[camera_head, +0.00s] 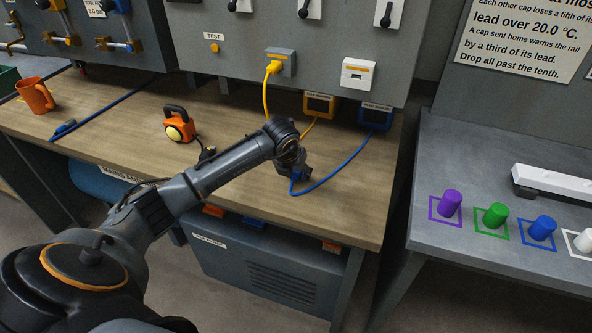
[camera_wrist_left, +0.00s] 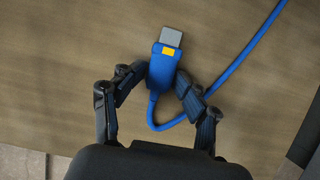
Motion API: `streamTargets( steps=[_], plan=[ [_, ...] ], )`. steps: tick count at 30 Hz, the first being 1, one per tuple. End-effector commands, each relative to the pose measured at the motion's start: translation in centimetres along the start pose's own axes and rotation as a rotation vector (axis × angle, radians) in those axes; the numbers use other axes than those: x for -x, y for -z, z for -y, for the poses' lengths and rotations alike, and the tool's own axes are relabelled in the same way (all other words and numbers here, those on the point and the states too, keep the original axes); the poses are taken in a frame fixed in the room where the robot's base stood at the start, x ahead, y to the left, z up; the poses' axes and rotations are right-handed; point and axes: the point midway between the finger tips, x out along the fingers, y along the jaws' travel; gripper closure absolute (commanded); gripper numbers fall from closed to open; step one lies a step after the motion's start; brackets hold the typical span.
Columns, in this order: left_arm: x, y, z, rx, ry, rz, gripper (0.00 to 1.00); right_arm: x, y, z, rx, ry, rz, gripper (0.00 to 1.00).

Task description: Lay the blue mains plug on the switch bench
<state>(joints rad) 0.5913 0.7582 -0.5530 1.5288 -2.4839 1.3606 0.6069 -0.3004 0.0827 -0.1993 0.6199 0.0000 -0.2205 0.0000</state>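The blue mains plug (camera_wrist_left: 164,66) has a grey front end and a yellow patch, and shows between the fingers in the wrist view. My left gripper (camera_head: 295,176) is low over the wooden bench (camera_head: 345,200); its fingers (camera_wrist_left: 162,72) close on both sides of the plug's body. In the head view the gripper mostly hides the plug. Its blue lead (camera_head: 340,165) curves to a blue-framed box (camera_head: 376,116) at the back. Whether the plug touches the wood is unclear. My right gripper is not in view.
An orange-and-black device (camera_head: 180,127), another blue lead (camera_head: 100,112) and an orange mug (camera_head: 37,96) are on the bench. A yellow plug (camera_head: 273,68) sits in the panel above. A grey table (camera_head: 470,180) with coloured pegs stands right, across a gap.

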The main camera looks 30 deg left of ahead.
Motion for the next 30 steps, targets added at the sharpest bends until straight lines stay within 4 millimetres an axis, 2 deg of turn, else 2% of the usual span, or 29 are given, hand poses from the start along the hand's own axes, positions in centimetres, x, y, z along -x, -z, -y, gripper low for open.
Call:
streamTargets(
  steps=[1,3,9,15,21,30],
  plan=[
    [0.9,-0.3,0.0,0.0,0.0,-0.002,0.48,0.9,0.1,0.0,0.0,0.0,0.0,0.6],
    [2.1,-0.3,-0.1,-0.002,0.001,0.006,0.48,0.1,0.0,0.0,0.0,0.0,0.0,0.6],
    [7.0,-0.4,-0.1,-0.002,0.0,0.013,0.48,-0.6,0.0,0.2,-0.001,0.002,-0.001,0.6],
    [10.7,-0.5,-0.1,0.0,0.002,0.014,0.48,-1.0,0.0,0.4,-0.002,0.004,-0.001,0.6],
    [12.4,-0.5,-0.1,0.002,0.001,0.012,0.48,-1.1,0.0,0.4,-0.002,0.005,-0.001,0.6],
    [12.7,-0.5,-0.1,0.002,0.002,0.012,0.48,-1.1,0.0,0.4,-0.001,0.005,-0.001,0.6]
  ],
)
